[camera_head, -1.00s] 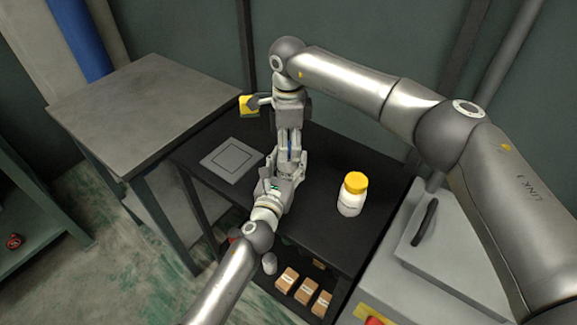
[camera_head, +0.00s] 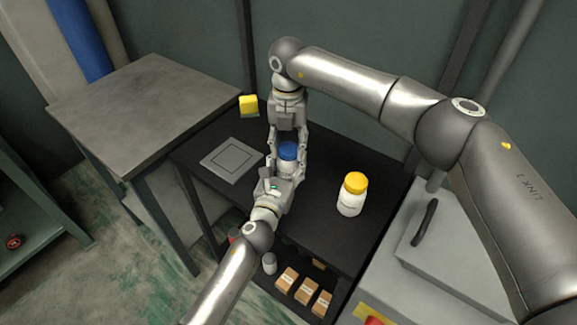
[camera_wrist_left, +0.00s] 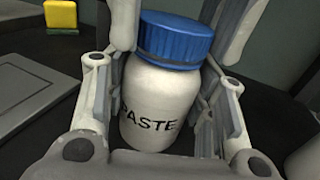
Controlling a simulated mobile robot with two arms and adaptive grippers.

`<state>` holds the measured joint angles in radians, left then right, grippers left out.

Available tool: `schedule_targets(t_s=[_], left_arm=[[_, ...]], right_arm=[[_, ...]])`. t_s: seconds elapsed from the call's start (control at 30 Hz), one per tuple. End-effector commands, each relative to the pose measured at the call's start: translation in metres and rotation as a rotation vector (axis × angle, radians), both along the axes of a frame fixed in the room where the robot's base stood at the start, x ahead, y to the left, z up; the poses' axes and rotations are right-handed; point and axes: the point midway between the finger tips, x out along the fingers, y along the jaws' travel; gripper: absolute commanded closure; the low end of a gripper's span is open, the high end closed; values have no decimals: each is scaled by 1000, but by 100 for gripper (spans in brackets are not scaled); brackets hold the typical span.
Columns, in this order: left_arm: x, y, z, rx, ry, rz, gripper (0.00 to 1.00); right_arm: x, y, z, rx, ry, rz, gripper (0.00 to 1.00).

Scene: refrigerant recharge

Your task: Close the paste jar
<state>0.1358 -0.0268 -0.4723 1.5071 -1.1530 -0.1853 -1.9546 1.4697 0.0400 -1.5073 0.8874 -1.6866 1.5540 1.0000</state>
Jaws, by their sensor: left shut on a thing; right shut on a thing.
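The white paste jar (camera_head: 287,167) stands upright on the black table, partly hidden by my grippers. In the left wrist view the jar (camera_wrist_left: 155,105) shows the label "PASTE". My left gripper (camera_head: 284,172) is shut around the jar body from the front. The blue lid (camera_head: 288,150) sits on the jar's mouth; in the left wrist view the lid (camera_wrist_left: 176,40) looks about level, with no clear gap below it. My right gripper (camera_head: 288,143) reaches down from behind and is shut on the lid, one finger on each side. Whether the thread is tight cannot be told.
A white bottle with a yellow cap (camera_head: 351,194) stands to the right. A grey square plate (camera_head: 231,160) lies to the left, with a yellow block (camera_head: 249,104) behind it. Small boxes (camera_head: 303,291) lie on the lower shelf. A grey case (camera_head: 450,240) stands at the right.

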Motion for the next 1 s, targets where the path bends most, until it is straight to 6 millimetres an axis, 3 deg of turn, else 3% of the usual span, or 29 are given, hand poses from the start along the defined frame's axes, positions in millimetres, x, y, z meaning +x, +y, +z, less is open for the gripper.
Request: schedule_targets(t_s=[0.6, 0.7, 0.87, 0.9, 1.0], left_arm=[[0, 0, 0, 1, 0, 0, 100], [0, 0, 0, 1, 0, 0, 100], [0, 0, 0, 1, 0, 0, 100], [0, 0, 0, 1, 0, 0, 100], [0, 0, 0, 1, 0, 0, 100]], right_arm=[[0, 0, -1, 0, -1, -1086, 87], [0, 0, -1, 0, -1, -1225, 87], [1, 0, -1, 0, -1, -1222, 87], [1, 0, -1, 0, -1, -1222, 53], [1, 0, -1, 0, -1, -1221, 40]])
